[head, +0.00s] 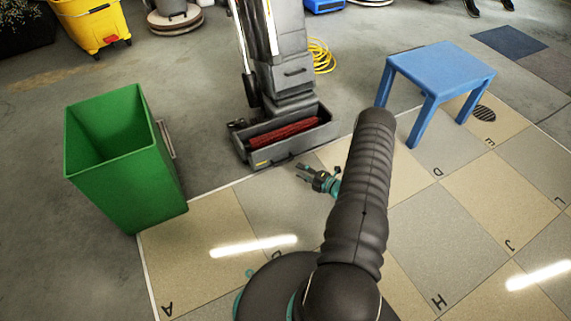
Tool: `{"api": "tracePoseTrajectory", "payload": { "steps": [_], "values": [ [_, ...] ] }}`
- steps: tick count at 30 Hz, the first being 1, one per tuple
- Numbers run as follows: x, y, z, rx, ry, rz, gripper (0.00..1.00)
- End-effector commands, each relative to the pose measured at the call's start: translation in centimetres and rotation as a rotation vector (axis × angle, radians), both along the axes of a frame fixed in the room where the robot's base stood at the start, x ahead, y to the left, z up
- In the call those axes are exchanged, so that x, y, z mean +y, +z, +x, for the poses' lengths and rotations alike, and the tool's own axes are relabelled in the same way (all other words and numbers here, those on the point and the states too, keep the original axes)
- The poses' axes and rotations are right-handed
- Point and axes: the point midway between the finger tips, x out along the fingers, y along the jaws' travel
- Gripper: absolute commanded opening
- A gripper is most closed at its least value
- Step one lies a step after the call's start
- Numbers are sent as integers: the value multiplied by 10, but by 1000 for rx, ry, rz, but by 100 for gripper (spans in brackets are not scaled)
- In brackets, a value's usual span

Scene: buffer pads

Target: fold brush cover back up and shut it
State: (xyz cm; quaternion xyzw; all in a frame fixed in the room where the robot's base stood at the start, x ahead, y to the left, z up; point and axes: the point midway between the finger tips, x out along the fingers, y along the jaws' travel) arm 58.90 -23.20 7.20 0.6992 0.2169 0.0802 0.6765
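A grey upright floor-cleaning machine (285,75) stands at the top middle. Its low brush housing (325,115) is open at the top, and a red brush roller (284,134) shows inside. A dark grey front panel with a small yellow label (262,163) runs along the housing's near side; it looks like the brush cover, folded down, but its hinge is too small to make out. My gripper (300,172) is just in front of this panel, near its right half, apart from it. Its fingers point left and look open and empty.
A green open bin (125,160) stands at the left, a blue table (440,68) at the right. A yellow cable (322,57) lies behind the machine. A yellow bucket (90,25) is at the back left. The lettered floor tiles (405,205) around my arm are clear.

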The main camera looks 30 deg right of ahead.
Motion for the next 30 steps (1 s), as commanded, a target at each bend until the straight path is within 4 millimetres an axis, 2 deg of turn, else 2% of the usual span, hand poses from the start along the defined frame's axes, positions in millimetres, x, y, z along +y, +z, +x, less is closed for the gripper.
{"api": "tracePoseTrajectory", "payload": {
  "steps": [9,15,28,30],
  "values": [
    [25,-11,52,0,3,0,37],
    [34,-15,72,0,2,-1,37],
    [37,-16,79,0,1,0,37],
    [37,-16,79,0,1,0,20]
  ]
}}
